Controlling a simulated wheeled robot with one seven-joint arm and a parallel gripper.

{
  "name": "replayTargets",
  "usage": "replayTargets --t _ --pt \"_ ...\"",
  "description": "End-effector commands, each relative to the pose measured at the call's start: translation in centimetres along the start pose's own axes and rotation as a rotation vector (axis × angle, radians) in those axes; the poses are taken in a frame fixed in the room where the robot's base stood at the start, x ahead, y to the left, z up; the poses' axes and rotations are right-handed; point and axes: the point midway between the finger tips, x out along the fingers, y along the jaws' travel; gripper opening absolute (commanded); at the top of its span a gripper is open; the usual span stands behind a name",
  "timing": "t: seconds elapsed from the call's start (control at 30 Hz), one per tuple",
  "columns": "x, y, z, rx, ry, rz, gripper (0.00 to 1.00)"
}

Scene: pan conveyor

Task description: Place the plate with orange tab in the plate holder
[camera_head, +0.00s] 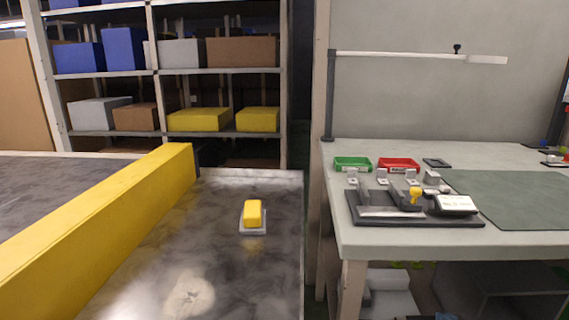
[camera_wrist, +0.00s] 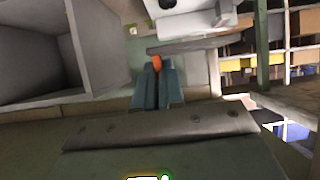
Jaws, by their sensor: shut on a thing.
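In the wrist view my gripper (camera_wrist: 157,68) is shut on the orange tab (camera_wrist: 156,62), which shows small at the fingertips. The plate that belongs to this tab cannot be clearly told from the grey parts beyond it. In the head view neither my gripper nor the orange tab shows. A dark fixture (camera_head: 370,218) with upright grey parts and a yellow knob stands on the workbench at the right. It may be the plate holder. In the head view a grey plate (camera_head: 245,230) with a yellow block (camera_head: 253,212) lies on the conveyor.
The conveyor (camera_head: 215,265) has a yellow side rail (camera_head: 105,225). On the workbench (camera_head: 375,242) are a green bin (camera_head: 352,163), a red bin (camera_head: 398,164) and a green mat (camera_head: 520,200). Shelves with boxes stand behind the conveyor. A grey open box (camera_wrist: 35,65) shows in the wrist view.

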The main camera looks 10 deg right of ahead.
Motion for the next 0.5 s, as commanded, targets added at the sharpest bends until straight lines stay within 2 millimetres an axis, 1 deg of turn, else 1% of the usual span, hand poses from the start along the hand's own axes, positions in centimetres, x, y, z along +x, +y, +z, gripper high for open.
replayTargets --t 0.03,0.17,0.33,0.47,0.5 --pt "-0.1 -0.8 0.5 -0.005 -0.001 -0.010 0.00" --pt "-0.5 -2.4 1.5 -0.015 -0.002 -0.028 0.00" --pt "-1.1 -4.9 3.0 -0.031 -0.002 -0.058 0.00" --pt "-1.6 -7.4 4.5 -0.047 -0.002 -0.088 0.00" --pt "-1.8 -8.3 5.1 -0.053 -0.002 -0.098 0.00"
